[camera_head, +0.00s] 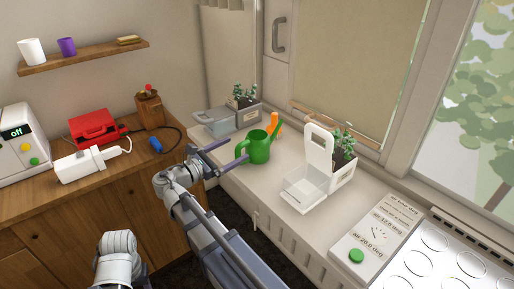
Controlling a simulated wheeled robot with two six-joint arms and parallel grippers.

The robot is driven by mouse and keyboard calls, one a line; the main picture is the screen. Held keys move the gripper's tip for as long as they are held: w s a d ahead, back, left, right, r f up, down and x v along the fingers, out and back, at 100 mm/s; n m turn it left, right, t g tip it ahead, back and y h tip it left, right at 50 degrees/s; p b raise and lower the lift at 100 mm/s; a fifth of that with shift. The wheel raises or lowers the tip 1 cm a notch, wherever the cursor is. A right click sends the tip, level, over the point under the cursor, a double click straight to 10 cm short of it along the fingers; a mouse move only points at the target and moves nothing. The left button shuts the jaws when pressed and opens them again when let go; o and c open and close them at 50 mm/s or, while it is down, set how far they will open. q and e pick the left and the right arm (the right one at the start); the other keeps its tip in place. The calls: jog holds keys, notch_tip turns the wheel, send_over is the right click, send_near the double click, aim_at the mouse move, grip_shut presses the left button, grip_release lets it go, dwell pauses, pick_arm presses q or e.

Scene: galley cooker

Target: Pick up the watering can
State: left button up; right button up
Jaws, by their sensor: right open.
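The green watering can (260,150) stands upright on the pale windowsill counter, with an orange part (274,123) at its upper right. Its handle is on the left side, towards my right gripper. My right gripper (238,150) is open, its two fingers pointing right at the can's handle side. The fingertips are close to the handle; I cannot tell whether the handle lies between them. My left gripper is not in view; only a pale link of mine shows at the bottom left.
A control panel with a green button (356,256) is at the right. A wooden counter (50,207) holds a red case (95,127) and other items.

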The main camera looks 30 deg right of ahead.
aim_at(248, 142)
jog(key=shift+w+d, duration=0.25)
jog(key=shift+d, duration=1.05)
jog(key=shift+w+d, duration=0.2)
jog(key=shift+d, duration=1.05)
grip_shut()
